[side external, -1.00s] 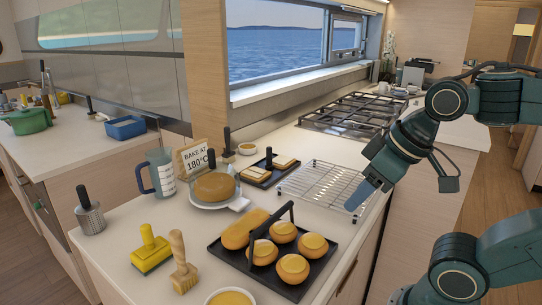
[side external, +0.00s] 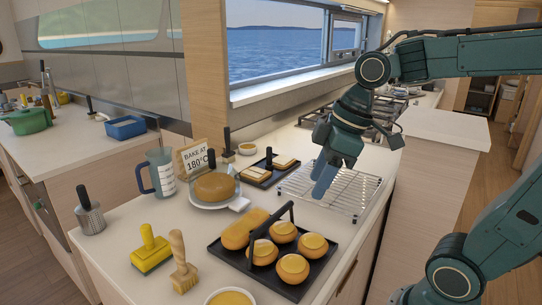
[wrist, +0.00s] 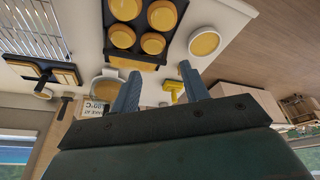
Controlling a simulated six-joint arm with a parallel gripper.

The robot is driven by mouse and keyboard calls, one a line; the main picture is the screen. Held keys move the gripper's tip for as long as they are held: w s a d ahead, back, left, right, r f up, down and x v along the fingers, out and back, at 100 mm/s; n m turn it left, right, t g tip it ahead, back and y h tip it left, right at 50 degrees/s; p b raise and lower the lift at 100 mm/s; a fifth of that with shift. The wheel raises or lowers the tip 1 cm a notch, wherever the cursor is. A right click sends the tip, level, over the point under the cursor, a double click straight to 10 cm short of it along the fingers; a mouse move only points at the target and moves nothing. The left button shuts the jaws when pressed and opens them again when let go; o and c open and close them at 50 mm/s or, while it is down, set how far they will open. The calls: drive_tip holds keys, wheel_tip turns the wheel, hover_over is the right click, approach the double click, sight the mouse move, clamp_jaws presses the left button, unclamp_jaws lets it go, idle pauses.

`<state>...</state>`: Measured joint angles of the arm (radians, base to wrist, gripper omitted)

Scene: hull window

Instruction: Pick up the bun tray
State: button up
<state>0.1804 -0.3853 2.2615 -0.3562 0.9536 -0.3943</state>
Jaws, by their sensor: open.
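The bun tray (side external: 327,262) is a black tray with a raised dark handle bar across it. It holds several round golden buns and a longer loaf, and sits on the counter near its front edge. It shows at the top of the wrist view (wrist: 144,65). My gripper (side external: 322,182) is open and empty, above the near part of the wire rack, behind the tray and apart from it. In the wrist view its two blue-grey fingers (wrist: 160,85) are spread, and the tray lies beyond them.
The wire cooling rack (side external: 350,190) lies under my gripper. A smaller black tray with bread slices (side external: 262,174), a cake on a plate (side external: 215,188), and a measuring jug (side external: 162,172) stand behind the bun tray. A yellow-handled brush (side external: 150,250), a wooden-handled tool (side external: 183,270) and a bowl (side external: 229,298) are close beside it.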

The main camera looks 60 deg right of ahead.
drive_tip(key=w+d+f+n+g+y, duration=0.1)
drive_tip(key=w+d+n+g+y, duration=0.1)
drive_tip(key=w+n, duration=0.4)
drive_tip(key=n+g+y, duration=0.1)
drive_tip(key=n+y, duration=0.1)
drive_tip(key=n, duration=0.3)
approach(275, 213)
drive_tip(key=shift+w+a+r, duration=0.1)
drive_tip(key=shift+a+r, duration=0.2)
drive_tip(key=shift+r, duration=0.25)
drive_tip(key=shift+w+d+f+n+g, duration=0.3)
drive_tip(key=shift+d+f+n, duration=0.1)
drive_tip(key=shift+d, duration=0.15)
drive_tip(key=shift+a, duration=0.1)
drive_tip(key=shift+x, duration=4.3)
drive_tip(key=shift+a, duration=0.1)
drive_tip(key=x, duration=0.4)
drive_tip(key=shift+s, duration=0.2)
drive_tip(key=shift+a+f, duration=0.25)
drive_tip(key=shift+f, duration=0.2)
drive_tip(key=shift+f, duration=0.15)
